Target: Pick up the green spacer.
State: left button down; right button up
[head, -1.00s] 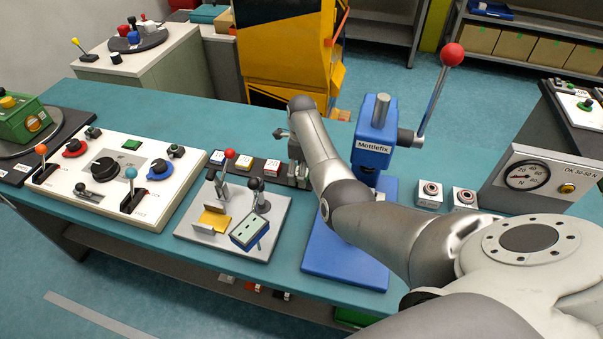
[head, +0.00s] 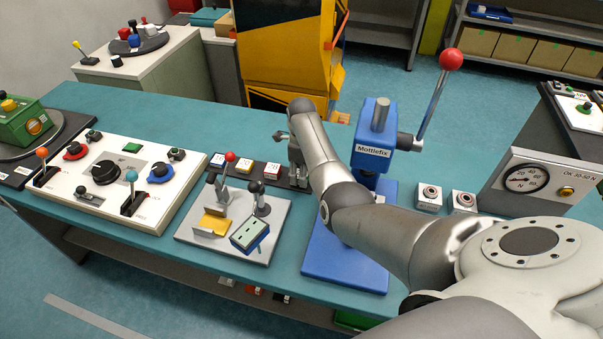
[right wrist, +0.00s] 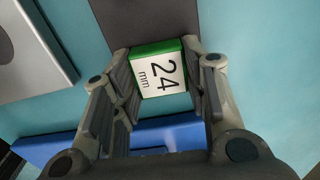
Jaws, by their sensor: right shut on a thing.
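The green spacer (right wrist: 157,74) shows in the right wrist view as a block with green edges and a white top label reading "24 mm". My right gripper (right wrist: 160,80) has one finger on each side of it and is shut on it. The spacer is at the dark strip (right wrist: 145,22); I cannot tell whether it is clear of it. In the head view my right gripper (head: 298,172) is at the right end of the strip and hides the spacer. My left gripper is not in view.
Blue (head: 218,160), yellow (head: 245,165) and red (head: 272,170) labelled blocks sit on the strip left of my gripper. The blue Mottlefix press (head: 373,138) stands close on the right.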

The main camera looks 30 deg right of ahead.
jog(key=shift+r+p, duration=0.3)
jog(key=shift+r, duration=0.15)
notch_tip(320, 180, up, 3)
jog(key=p, duration=0.3)
jog(key=shift+a+p, duration=0.1)
jog(key=shift+p, duration=0.2)
jog(key=s+a+r+p, duration=0.6)
jog(key=s+r, duration=0.2)
jog(key=s, duration=0.4)
jog(key=shift+a+r, duration=0.4)
jog(key=shift+s, duration=0.15)
